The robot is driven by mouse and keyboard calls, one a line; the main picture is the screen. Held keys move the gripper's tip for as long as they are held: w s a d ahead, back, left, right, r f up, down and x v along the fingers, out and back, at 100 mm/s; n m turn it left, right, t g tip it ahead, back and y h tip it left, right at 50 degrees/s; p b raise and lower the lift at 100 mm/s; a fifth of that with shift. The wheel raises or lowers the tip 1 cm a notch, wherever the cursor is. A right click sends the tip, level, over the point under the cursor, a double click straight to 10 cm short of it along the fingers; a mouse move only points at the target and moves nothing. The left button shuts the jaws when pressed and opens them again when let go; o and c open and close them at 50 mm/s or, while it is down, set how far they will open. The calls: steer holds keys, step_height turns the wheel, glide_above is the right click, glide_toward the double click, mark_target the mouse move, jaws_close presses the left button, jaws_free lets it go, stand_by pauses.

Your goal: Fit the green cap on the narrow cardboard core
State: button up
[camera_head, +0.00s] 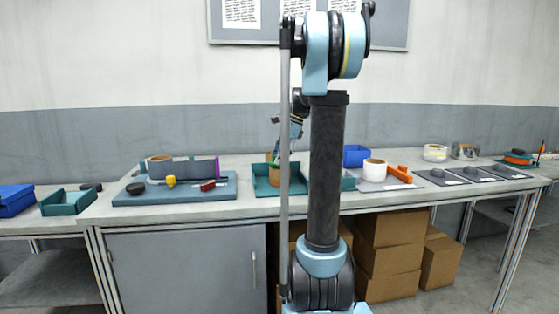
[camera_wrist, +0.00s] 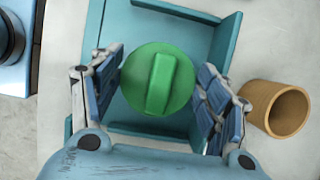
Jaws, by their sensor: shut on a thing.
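The green cap (camera_wrist: 158,70) is between the two fingers of my gripper (camera_wrist: 160,92) in the wrist view, its raised grip bar facing the camera. My gripper is shut on it, above a teal tray (camera_wrist: 205,28). A tan cardboard core (camera_wrist: 257,112) is to the right of the tray and my right finger, with its open end showing; the cap is apart from it. In the head view a tan core (camera_head: 277,176) shows at the teal tray (camera_head: 259,172), partly hidden by my arm.
A blue board (camera_head: 220,190) with a grey roll and small parts is at left. A blue bin (camera_head: 356,155), a white roll (camera_head: 374,171) and an orange piece (camera_head: 398,174) stand right of my arm. Dark discs on mats (camera_head: 440,177) lie farther right.

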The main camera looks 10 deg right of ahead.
steer(key=shift+f, duration=0.5)
stand_by(0.4)
steer(key=o, duration=0.8)
steer(key=shift+c, duration=0.2)
steer(key=v, duration=1.1)
stand_by(0.3)
steer(key=shift+a, duration=0.1)
